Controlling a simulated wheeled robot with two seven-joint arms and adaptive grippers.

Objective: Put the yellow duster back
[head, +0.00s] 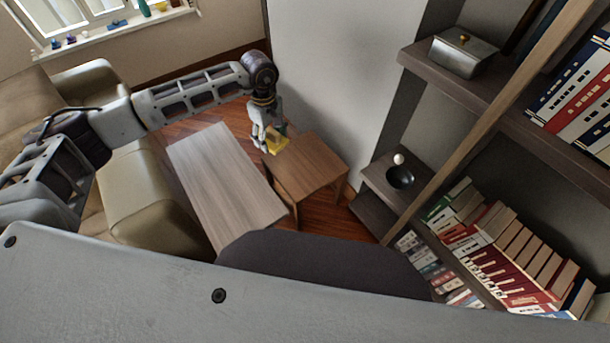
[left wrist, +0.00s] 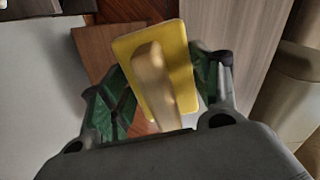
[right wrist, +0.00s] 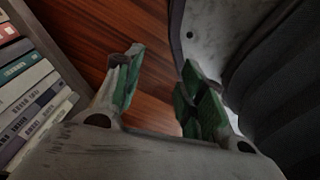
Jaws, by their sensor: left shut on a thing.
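The yellow duster (head: 278,146) is held by my left gripper (head: 266,136) above the near-left edge of the small brown table (head: 312,172). In the left wrist view the duster shows as a flat yellow pad (left wrist: 178,42) with a pale wooden handle (left wrist: 152,80) pointing back between the green-padded fingers of my left gripper (left wrist: 158,88). The exact contact of the fingers is hard to see. My right gripper (right wrist: 162,65) is open and empty over the red-brown wood floor; the head view does not show it.
A long pale wood table (head: 222,178) stands left of the small table, with a beige sofa (head: 150,200) beyond it. A bookshelf on the right holds books (head: 505,250), a black bowl (head: 400,177) and a metal box (head: 463,54). Both tabletops look bare.

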